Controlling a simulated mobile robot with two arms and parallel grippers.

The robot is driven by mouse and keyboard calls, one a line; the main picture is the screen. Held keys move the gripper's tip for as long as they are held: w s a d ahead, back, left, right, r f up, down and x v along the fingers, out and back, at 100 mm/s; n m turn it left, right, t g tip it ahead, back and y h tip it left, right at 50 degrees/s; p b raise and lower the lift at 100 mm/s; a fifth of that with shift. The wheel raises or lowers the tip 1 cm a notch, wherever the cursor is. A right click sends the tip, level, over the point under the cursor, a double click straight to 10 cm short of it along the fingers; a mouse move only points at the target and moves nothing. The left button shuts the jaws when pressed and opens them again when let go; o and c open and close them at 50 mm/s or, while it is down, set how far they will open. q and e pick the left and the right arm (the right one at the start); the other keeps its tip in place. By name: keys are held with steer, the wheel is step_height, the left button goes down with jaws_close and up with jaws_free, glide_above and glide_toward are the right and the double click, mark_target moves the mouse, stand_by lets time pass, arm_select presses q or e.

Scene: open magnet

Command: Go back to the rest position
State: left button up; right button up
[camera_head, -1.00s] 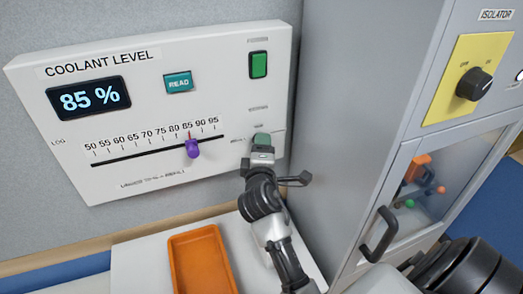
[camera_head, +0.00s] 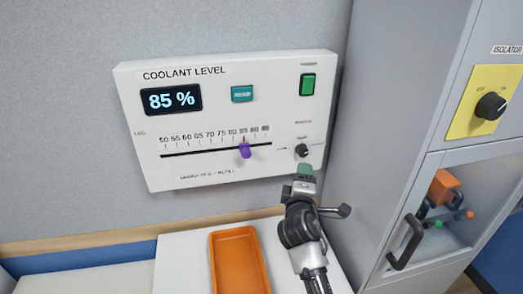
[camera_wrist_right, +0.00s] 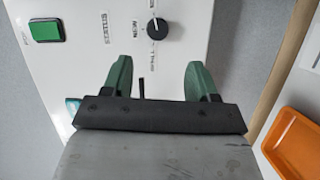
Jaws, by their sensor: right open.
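My right gripper (camera_head: 305,170) is in front of the lower right corner of the white coolant level panel (camera_head: 140,120), below a black knob (camera_head: 302,151). In the right wrist view its two green fingers (camera_wrist_right: 160,80) are apart with nothing between them, and the knob (camera_wrist_right: 157,28) lies beyond the fingertips. The panel's display (camera_head: 172,99) reads 85 %. A purple slider (camera_head: 244,151) sits near the 85 mark on the scale. My left gripper is not in view.
An orange tray (camera_head: 240,262) lies on a white surface (camera_head: 180,265) below the panel. A grey cabinet (camera_head: 385,110) stands close on the right, with a dark door handle (camera_head: 406,243) and a yellow isolator plate (camera_head: 484,100). Open space lies before the panel's left part.

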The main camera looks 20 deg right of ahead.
steer(key=s+a+f+m+g+y, duration=0.3)
steer(key=s+a+f+g, duration=0.15)
steer(key=s, duration=0.55)
steer(key=s+a+f+m+g+y, duration=0.2)
steer(key=s+a+f+g+y, duration=0.25)
steer(key=s, duration=0.55)
steer(key=s+a+f+m+g+y, duration=0.3)
steer(key=s+a+f, duration=0.3)
steer(key=s, duration=0.4)
step_height(320, 180, down, 34)
steer(key=b, duration=0.7)
arm_select(q)
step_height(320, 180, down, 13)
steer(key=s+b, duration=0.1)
steer(key=b, duration=0.4)
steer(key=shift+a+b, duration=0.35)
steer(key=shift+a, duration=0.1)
arm_select(e)
steer(key=s+d+f+g, duration=0.1)
steer(key=s+f, duration=0.7)
steer(key=f, duration=0.2)
steer(key=s+d+f+g, duration=0.1)
steer(key=s+d+f, duration=0.1)
steer(key=s+f, duration=0.6)
step_height(320, 180, down, 3)
steer(key=shift+s+d+f, duration=0.2)
steer(key=shift+s+d, duration=0.1)
steer(key=shift+s, duration=0.05)
